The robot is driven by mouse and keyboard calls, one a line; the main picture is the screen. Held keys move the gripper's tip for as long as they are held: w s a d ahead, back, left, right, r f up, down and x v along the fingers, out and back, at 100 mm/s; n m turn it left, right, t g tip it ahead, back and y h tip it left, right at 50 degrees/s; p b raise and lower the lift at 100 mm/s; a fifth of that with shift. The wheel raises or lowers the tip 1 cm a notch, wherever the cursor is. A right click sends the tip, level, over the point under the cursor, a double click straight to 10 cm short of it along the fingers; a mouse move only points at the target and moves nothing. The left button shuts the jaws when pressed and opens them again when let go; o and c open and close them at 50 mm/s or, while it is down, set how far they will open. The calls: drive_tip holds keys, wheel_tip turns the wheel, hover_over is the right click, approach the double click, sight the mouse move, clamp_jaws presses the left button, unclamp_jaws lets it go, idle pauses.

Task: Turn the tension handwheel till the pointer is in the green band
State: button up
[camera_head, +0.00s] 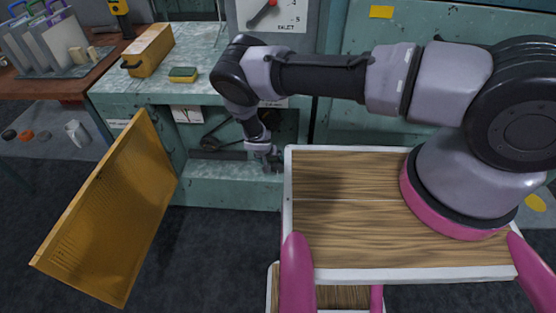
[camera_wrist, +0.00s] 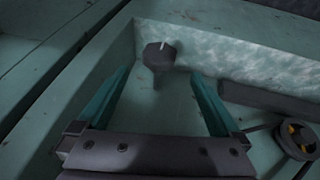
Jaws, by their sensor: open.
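A dark, many-sided knob (camera_wrist: 158,55) with a pale mark on its rim sits on a short stem inside the green housing; it looks like the handwheel. In the wrist view my gripper (camera_wrist: 160,74) is open, its two teal fingers apart with the knob between and just beyond their tips. I cannot tell whether they touch it. In the head view my gripper (camera_head: 271,163) reaches low into the machine's opening, and the handwheel is hidden or too small to make out. A small white plate (camera_head: 187,114) sits above the opening; its pointer and any green band cannot be read.
A yellow panel (camera_head: 110,215) stands swung out left of the opening. A belt (camera_head: 212,140) runs inside. A dark bar (camera_wrist: 268,101) and a pulley with yellow parts (camera_wrist: 298,137) lie right of the knob. A yellow box (camera_head: 149,50) and sponge (camera_head: 183,74) rest on top.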

sight(278, 167)
drive_tip(key=x, duration=1.1)
drive_tip(key=shift+w, duration=0.35)
drive_tip(key=shift+d, duration=0.1)
drive_tip(key=c, duration=1.2)
drive_tip(key=shift+s+d+m+y, duration=0.15)
drive_tip(key=shift+m+y, duration=0.25)
drive_tip(key=shift+y, duration=1.3)
drive_tip(key=shift+c, duration=0.2)
drive_tip(key=shift+y, duration=0.4)
